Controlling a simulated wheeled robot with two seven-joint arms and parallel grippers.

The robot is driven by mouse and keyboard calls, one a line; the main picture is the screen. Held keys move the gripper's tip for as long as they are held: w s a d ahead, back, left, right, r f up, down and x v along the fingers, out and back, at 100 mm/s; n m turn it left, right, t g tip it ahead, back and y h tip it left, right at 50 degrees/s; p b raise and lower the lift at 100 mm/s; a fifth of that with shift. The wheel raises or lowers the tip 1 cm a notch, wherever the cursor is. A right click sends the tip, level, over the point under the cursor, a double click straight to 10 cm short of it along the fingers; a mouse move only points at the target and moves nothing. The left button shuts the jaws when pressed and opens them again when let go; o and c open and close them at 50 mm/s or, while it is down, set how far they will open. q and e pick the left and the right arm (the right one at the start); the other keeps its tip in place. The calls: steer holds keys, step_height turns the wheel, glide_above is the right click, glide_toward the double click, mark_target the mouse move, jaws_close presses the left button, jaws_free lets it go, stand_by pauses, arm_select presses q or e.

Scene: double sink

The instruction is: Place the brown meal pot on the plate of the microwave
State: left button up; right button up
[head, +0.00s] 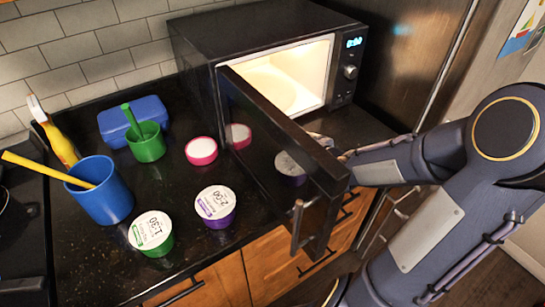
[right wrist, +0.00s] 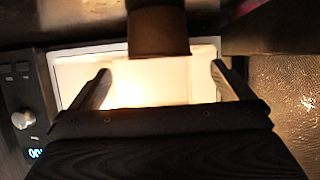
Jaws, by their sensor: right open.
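The brown meal pot (right wrist: 158,32) shows in the right wrist view at the top middle, in front of the lit microwave opening. In the head view, a small pale top (head: 318,138) just behind the open door may be its lid; the rest is hidden. The microwave (head: 250,35) stands open, and its pale round plate (head: 268,92) shows faintly inside. My right gripper (right wrist: 161,69) is open, its fingers spread to either side of the pot's line with nothing between them. In the head view the door hides it. My left gripper is out of view.
The open microwave door (head: 285,150) juts forward beside my right arm. Pink (head: 201,151), purple (head: 216,207) and green (head: 151,233) pots stand left of it. A blue cup (head: 100,190), green cup (head: 146,142), blue box (head: 132,118) and spray bottle (head: 55,135) are further left.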

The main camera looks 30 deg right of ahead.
steer(key=shift+w+f+b, duration=0.25)
steer(key=shift+w+b, duration=0.05)
steer(key=b+x, duration=0.1)
steer(key=x, duration=0.1)
steer(key=shift+w+f, duration=0.1)
steer(key=shift+w, duration=0.2)
steer(key=b+x, duration=0.1)
steer(key=x, duration=0.2)
steer(key=shift+w+a+b, duration=0.1)
steer(key=shift+w+b, duration=0.15)
steer(key=shift+b, duration=0.05)
steer(key=shift+w+f, duration=0.2)
steer(key=shift+w, duration=0.25)
steer(key=c, duration=1.1)
steer(key=shift+r, duration=0.2)
steer(key=shift+c, duration=0.9)
